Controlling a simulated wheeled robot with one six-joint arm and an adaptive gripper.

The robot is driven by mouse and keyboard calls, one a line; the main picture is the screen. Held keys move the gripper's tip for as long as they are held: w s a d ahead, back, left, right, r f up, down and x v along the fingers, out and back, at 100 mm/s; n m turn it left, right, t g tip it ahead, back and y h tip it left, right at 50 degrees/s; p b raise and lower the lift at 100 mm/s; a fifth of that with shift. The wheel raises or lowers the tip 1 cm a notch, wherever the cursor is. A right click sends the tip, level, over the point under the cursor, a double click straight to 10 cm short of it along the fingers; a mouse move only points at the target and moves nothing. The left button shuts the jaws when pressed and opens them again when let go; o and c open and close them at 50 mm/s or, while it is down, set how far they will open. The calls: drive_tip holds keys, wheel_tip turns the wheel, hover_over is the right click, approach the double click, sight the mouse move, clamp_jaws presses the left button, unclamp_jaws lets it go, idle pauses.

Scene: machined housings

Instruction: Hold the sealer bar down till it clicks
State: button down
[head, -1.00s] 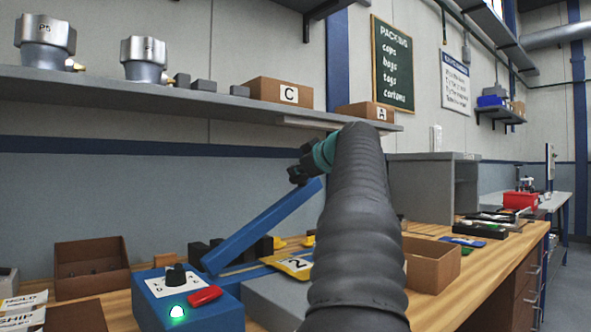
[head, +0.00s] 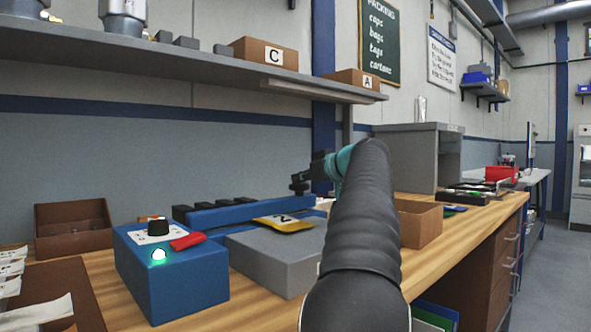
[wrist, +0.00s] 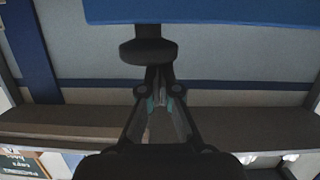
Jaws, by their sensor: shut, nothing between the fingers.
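The sealer is a blue control box (head: 172,275) with a black dial, a red switch and a lit green lamp (head: 158,254). Its blue sealer bar (head: 235,214) lies low and nearly level behind a yellow pouch (head: 283,224) marked 2. The bar also shows as a blue band at the top of the wrist view (wrist: 200,12). My gripper (head: 312,176) is at the bar's right end, by a black knob (wrist: 147,51). In the wrist view its fingers (wrist: 157,74) are closed together, empty, close to the knob. I cannot tell whether they touch it.
A grey block (head: 275,262) stands in front of the bar. An open carton (head: 419,222) is to the right, a brown bin (head: 74,230) at the left. A shelf (head: 190,70) with boxes C and A hangs above. The bench front right of the box is clear.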

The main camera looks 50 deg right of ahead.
drive_tip(key=shift+d+f+m+b, duration=0.2)
drive_tip(key=shift+f+m+b, duration=0.1)
drive_tip(key=shift+f, duration=1)
drive_tip(key=shift+s, duration=0.1)
drive_tip(key=s+a+r+p, duration=0.2)
drive_tip(key=s+r, duration=0.6)
drive_tip(key=s, duration=0.1)
drive_tip(key=shift+s+r, duration=0.25)
drive_tip(key=shift+r, duration=0.05)
idle(0.5)
